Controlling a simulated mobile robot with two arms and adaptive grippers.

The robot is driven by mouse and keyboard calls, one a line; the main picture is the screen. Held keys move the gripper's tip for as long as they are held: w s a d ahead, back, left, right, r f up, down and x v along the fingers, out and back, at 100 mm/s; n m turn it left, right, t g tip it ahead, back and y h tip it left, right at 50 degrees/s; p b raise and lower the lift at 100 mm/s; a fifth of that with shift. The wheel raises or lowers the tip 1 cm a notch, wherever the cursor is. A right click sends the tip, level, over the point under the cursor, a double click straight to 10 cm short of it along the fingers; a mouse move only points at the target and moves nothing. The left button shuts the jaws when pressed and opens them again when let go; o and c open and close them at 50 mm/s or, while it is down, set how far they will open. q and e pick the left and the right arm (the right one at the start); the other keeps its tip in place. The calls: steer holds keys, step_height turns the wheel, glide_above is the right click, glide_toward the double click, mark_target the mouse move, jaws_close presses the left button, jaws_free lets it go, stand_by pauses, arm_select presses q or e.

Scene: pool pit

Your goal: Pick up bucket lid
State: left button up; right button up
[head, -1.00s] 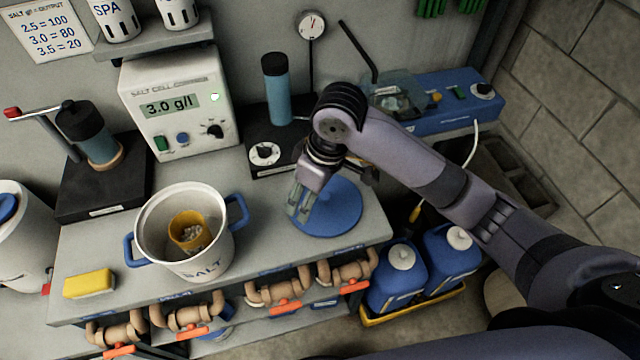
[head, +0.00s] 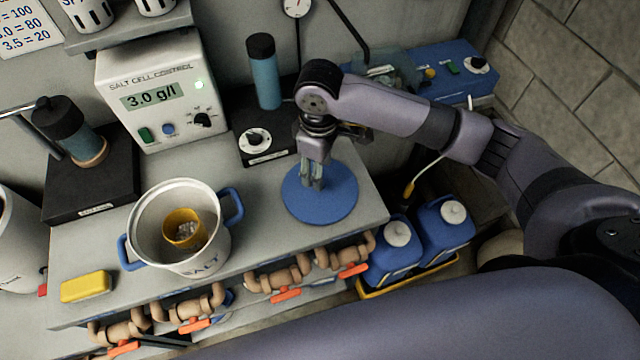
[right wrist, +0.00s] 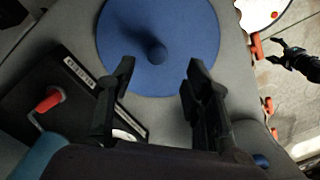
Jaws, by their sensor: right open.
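The bucket lid is a flat blue disc (head: 338,207) lying on the grey bench to the right of the white bucket (head: 205,240). In the right wrist view the lid (right wrist: 180,28) shows a round blue knob at its middle. My right gripper (head: 313,186) points down over the lid in the head view. In the right wrist view its two black fingers (right wrist: 160,88) are open and apart, with the knob ahead between them. Nothing is held. A small black gripper-like shape (right wrist: 298,62) at the far right of that view looks like my left gripper; its jaws are unclear.
The bucket holds a yellow cup (head: 184,228). A yellow sponge (head: 86,286) lies at the front left. Behind the lid stands a black unit with a blue cylinder (head: 265,80). Blue jugs (head: 446,225) stand low at the right. Pipes with orange handles run below the bench edge.

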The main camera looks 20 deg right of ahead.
steer(key=shift+f, duration=0.6)
steer(key=shift+f+p, duration=0.3)
steer(key=shift+f, duration=0.05)
step_height(320, 180, down, 4)
steer(key=shift+d+r+p, duration=0.15)
steer(key=shift+r+p, duration=0.05)
steer(key=shift+p, duration=0.4)
steer(key=shift+f, duration=0.45)
steer(key=shift+c, duration=0.7)
arm_select(q)
steer(key=shift+w+r, duration=0.2)
steer(key=shift+r, duration=0.75)
arm_select(e)
steer(key=shift+w, duration=0.1)
jaws_close()
